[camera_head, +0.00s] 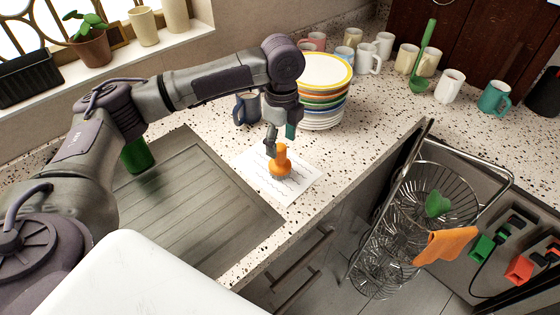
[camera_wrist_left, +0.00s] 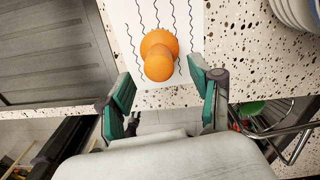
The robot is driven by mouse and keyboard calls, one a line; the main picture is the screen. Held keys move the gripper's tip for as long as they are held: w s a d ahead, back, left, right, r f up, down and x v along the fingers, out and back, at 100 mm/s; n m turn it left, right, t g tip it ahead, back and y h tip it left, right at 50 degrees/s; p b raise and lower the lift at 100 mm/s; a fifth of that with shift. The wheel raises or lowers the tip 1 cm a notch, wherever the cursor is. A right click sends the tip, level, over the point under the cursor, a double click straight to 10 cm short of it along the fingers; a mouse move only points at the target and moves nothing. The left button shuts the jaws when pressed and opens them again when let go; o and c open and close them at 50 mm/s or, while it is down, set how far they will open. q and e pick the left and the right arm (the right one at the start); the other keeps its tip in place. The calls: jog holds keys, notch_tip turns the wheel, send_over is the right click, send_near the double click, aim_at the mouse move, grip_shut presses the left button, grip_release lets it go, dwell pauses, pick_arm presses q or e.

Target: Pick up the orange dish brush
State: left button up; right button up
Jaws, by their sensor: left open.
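The orange dish brush (camera_head: 281,161) stands on a white sheet with wavy lines (camera_head: 304,184) on the speckled counter. My left gripper (camera_head: 279,146) is above and close to the brush in the head view, with its fingers partly hidden. In the left wrist view the brush (camera_wrist_left: 158,55) shows from above, just beyond and between the two green-padded fingertips of my left gripper (camera_wrist_left: 166,85). The fingers are spread wide with nothing between them. I cannot tell the exact height gap to the brush. My right gripper is not in view.
A stack of plates (camera_head: 322,90) and a dark blue mug (camera_head: 247,107) stand behind the sheet. A grooved grey drainboard (camera_head: 190,205) lies to the left. A wire basket rack (camera_head: 385,240) stands right of the counter edge. Several mugs and a green ladle (camera_head: 424,60) are farther back.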

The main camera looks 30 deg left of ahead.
aim_at(280, 160)
pick_arm(q)
jog(key=shift+f+p, duration=0.45)
jog(key=shift+f, duration=1.9)
grip_shut()
jog(key=shift+r, duration=0.15)
